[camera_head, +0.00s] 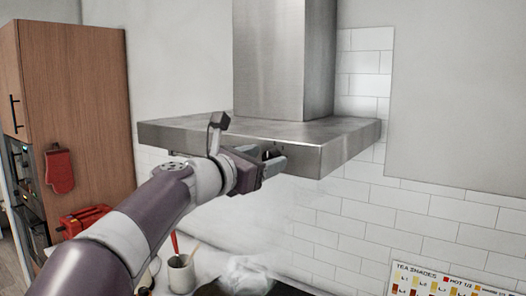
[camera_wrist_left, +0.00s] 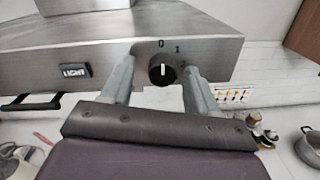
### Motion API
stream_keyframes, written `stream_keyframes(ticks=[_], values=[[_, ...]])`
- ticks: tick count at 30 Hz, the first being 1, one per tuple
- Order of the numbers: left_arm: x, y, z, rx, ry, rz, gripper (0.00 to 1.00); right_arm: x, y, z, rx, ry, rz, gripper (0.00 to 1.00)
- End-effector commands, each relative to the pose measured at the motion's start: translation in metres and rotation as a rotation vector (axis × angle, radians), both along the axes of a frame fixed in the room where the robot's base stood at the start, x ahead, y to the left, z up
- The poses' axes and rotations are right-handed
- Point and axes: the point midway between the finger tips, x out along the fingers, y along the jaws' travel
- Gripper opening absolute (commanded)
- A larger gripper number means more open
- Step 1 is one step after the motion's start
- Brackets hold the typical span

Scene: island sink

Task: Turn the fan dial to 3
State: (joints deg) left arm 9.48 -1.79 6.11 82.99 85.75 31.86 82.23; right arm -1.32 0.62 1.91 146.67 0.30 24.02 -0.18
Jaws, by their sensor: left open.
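The fan dial (camera_wrist_left: 162,70) is a round black knob on the steel front edge of the range hood (camera_head: 345,140). Its white pointer line stands about upright, toward the mark 0. A mark 1 shows to the right of 0; a further mark is partly hidden by the right finger, and I see no 3. My left gripper (camera_head: 269,158) is at the hood's front edge, over the dial. In the left wrist view its two grey fingers (camera_wrist_left: 158,76) are open, one on each side of the dial, with gaps between. My right gripper is not in view.
A black LIGHT switch (camera_wrist_left: 74,70) sits left of the dial on the hood front. A wooden cabinet (camera_head: 85,110) stands left.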

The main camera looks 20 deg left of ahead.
Motion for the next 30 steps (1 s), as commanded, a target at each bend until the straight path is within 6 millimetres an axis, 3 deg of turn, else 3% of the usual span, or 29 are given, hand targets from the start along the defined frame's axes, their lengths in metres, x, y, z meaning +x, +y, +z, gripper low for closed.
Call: stream_keyframes(ticks=[9, 14, 15, 30], values=[[0.003, -0.002, -0.001, 0.000, 0.000, -0.001, 0.60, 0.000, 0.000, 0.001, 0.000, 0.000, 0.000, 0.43], [0.003, -0.002, -0.001, 0.000, 0.001, -0.001, 0.08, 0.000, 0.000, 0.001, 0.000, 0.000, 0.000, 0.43], [0.003, -0.002, -0.001, 0.000, 0.001, -0.001, 0.04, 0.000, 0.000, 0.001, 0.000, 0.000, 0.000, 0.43], [0.003, -0.002, -0.005, 0.117, -0.039, -0.001, 0.04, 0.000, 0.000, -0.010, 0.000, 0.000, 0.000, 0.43]])
